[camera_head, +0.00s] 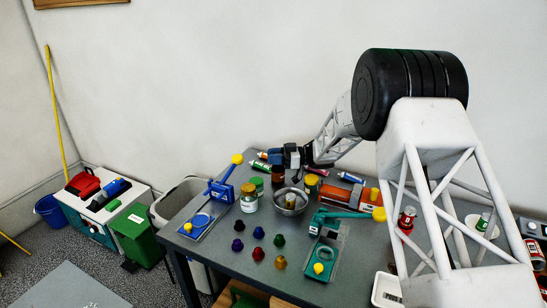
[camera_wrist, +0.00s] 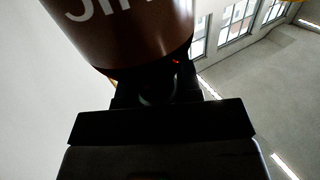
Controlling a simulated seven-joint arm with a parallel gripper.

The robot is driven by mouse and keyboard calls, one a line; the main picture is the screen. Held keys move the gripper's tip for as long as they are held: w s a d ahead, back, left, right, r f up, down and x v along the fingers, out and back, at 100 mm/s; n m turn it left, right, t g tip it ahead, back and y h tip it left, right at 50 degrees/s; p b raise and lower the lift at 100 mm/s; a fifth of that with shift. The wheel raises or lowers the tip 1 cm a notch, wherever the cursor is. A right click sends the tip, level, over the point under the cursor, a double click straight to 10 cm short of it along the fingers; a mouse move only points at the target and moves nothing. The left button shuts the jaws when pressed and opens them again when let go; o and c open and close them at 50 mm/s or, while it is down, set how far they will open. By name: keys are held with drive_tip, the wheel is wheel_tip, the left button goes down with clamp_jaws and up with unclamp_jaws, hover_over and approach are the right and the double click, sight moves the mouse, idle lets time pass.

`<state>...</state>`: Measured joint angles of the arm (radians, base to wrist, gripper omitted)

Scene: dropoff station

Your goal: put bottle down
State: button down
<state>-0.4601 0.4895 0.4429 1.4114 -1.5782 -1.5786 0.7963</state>
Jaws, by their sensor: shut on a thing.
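A brown bottle (camera_wrist: 125,30) with pale lettering fills the top of the wrist view, close to the camera. My gripper (camera_wrist: 158,88) is shut on it; the dark fingers meet its lower edge there. In the head view my gripper (camera_head: 277,158) is at the far side of the table (camera_head: 225,250), and the small brown bottle (camera_head: 278,174) shows just below it. Whether the bottle's base touches the table is too small to tell.
A metal bowl (camera_head: 291,201) with something in it stands just in front of the bottle. A jar (camera_head: 249,197) and a green-lidded container (camera_head: 257,184) stand to the left.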

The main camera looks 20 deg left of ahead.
drive_tip(key=shift+f, duration=0.1)
drive_tip(key=c, duration=0.8)
unclamp_jaws()
drive_tip(key=v, duration=1.2)
idle(0.4)
